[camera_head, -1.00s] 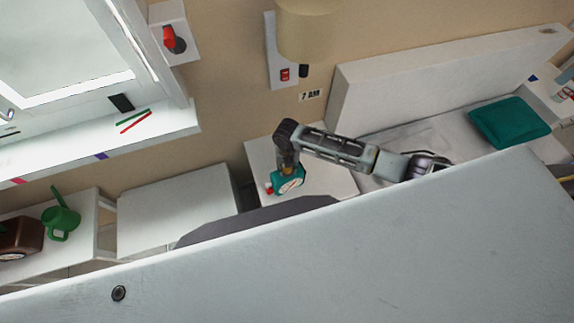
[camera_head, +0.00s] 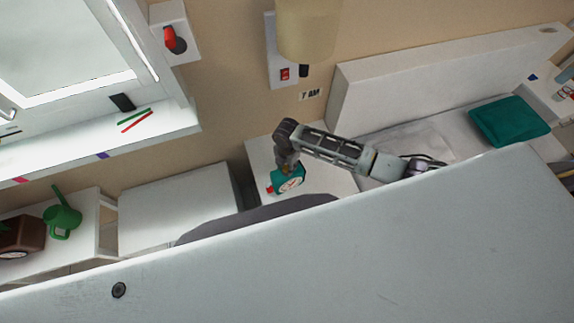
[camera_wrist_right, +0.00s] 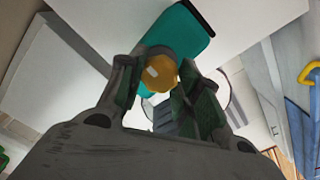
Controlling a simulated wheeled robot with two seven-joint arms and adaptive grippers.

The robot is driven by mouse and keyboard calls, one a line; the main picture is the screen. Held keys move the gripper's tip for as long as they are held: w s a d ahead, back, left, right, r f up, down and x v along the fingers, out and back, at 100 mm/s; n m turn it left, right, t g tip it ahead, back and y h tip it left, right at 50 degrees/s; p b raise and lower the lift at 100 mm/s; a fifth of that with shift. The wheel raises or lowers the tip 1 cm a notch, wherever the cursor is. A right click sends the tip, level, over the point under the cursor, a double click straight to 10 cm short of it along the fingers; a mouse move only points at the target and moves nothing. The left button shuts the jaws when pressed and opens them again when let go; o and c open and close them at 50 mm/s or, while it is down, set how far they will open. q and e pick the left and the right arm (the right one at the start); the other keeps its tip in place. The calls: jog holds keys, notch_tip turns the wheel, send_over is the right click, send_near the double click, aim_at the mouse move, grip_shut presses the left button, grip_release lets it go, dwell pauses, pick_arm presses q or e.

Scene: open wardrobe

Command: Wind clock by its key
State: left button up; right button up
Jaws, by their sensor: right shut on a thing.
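The teal clock (camera_head: 289,179) with a pale round face stands on the white bedside surface (camera_head: 325,185) in the head view. My right gripper (camera_head: 285,165) is at the clock's upper back side. In the right wrist view the teal body (camera_wrist_right: 205,25) lies just beyond the fingers. The right fingers (camera_wrist_right: 165,90) are around a yellow, brass-coloured knob-like piece (camera_wrist_right: 160,73), which looks like the clock's key. Its link to the clock is partly hidden by the fingers. My left gripper is not in view.
A brown clock-like box (camera_head: 20,238) and a green watering can (camera_head: 62,216) stand on the left shelf. A small red item (camera_head: 270,189) is beside the teal clock. A large pale panel (camera_head: 380,250) fills the foreground. A bed with a teal pillow (camera_head: 509,121) is at right.

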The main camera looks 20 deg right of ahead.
jog(key=m, duration=1.2)
jog(key=shift+m, duration=2.1)
jog(key=o, duration=1)
jog(key=shift+o, duration=0.2)
jog(key=shift+r, duration=0.1)
